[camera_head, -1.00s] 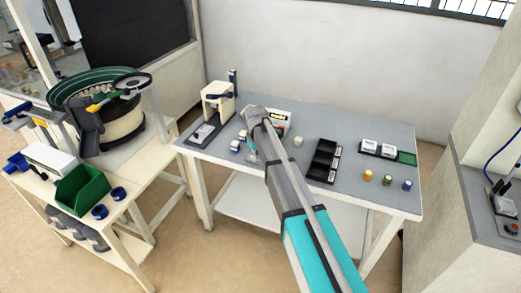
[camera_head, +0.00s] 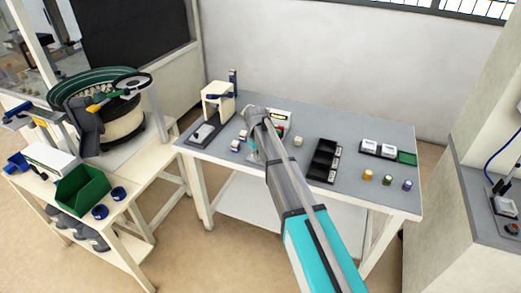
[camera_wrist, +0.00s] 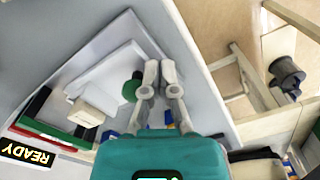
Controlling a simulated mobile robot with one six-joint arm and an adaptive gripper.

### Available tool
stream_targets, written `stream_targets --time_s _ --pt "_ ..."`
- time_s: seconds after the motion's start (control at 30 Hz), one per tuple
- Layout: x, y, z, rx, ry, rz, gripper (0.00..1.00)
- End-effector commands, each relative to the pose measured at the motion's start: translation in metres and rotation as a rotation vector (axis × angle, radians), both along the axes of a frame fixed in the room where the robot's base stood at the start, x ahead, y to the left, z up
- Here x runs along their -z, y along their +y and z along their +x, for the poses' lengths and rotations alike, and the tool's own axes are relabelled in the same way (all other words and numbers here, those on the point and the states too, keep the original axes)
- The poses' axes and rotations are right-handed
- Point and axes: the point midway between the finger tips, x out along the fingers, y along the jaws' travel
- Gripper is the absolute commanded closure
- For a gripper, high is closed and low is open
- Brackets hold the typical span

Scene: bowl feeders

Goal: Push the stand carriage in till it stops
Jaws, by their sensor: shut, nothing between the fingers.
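The stand (camera_head: 217,98) is a cream block frame with a dark blue post at the table's back left. Its grey carriage (camera_head: 203,134) sticks out at the front, towards the table's left edge. In the wrist view a pale slab with a dark border (camera_wrist: 112,72) lies near the table edge; it looks like the carriage, but I cannot tell for sure. My gripper (camera_wrist: 160,74) is shut and empty, its fingertips over or beside this slab; contact cannot be told. In the head view my arm largely hides the gripper.
Small white jars (camera_head: 236,146) stand near the stand. A black compartment tray (camera_head: 323,160) and several coloured jars (camera_head: 387,180) are further right. A bowl feeder (camera_head: 105,110) and a green bin (camera_head: 83,190) occupy the left table. A READY label (camera_wrist: 27,153) shows in the wrist view.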

Motion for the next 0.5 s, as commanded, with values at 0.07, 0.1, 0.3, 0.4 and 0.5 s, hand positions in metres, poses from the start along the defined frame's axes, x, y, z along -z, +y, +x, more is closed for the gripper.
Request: stream_targets --time_s 0.07,0.1,0.3,0.4,0.5 --pt "0.0 -0.0007 0.0027 0.0 0.0 0.0 1.0" --pt "0.0 -0.0011 0.0035 0.0 -0.001 0.0 1.0" --pt "0.0 -0.0026 0.0074 0.001 -0.001 0.0 1.0" --pt "0.0 -0.0034 0.0095 0.001 -0.001 0.0 1.0" --pt "0.0 -0.0041 0.0114 0.001 -0.001 -0.001 1.0"
